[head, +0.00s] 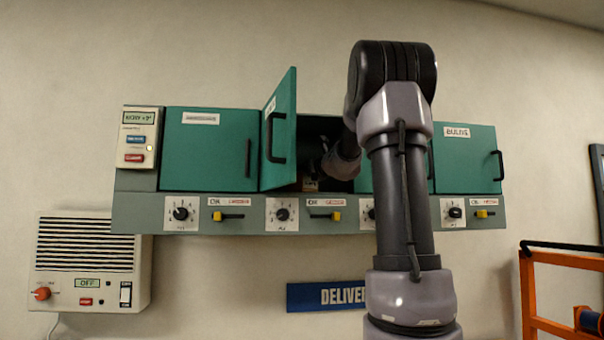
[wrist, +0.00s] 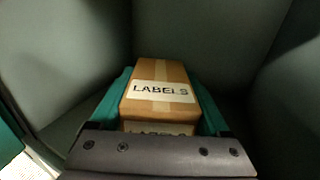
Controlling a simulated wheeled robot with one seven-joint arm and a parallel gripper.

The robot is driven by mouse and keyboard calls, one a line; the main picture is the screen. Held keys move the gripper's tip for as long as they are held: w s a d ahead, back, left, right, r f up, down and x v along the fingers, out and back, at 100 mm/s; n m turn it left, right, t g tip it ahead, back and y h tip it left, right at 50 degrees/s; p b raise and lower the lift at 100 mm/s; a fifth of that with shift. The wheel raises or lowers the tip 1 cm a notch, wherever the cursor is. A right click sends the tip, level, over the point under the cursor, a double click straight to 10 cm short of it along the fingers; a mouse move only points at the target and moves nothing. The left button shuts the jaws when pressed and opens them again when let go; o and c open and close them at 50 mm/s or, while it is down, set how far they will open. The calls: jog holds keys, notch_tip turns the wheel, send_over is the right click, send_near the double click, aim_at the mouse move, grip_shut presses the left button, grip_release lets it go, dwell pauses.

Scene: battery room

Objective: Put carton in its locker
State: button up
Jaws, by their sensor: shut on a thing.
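The carton (wrist: 160,74) is a brown box with a tape strip and white LABELS stickers. My gripper (wrist: 162,100) is shut on it, with a teal finger on each side. In the wrist view the carton is inside a grey-walled locker compartment. In the head view a small part of the carton (head: 310,185) shows low in the open locker (head: 318,135), near its floor. Whether it touches the floor I cannot tell. The locker's green door (head: 279,130) stands swung open to the left; its label is too slanted to read. My arm hides part of the opening.
Closed green locker doors stand at the left (head: 205,150) and right, the right one marked BULBS (head: 465,160). Knobs and yellow-tipped levers (head: 325,216) line the strip below. A white wall unit (head: 90,262) hangs lower left; an orange frame (head: 560,262) stands at right.

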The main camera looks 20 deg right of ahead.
jog(key=o, duration=1.5)
jog(key=shift+f, duration=0.1)
jog(key=shift+s, duration=0.3)
jog(key=s, duration=0.3)
jog(key=s+d, duration=0.1)
jog(key=s, duration=0.7)
jog(key=shift+s+d, duration=0.2)
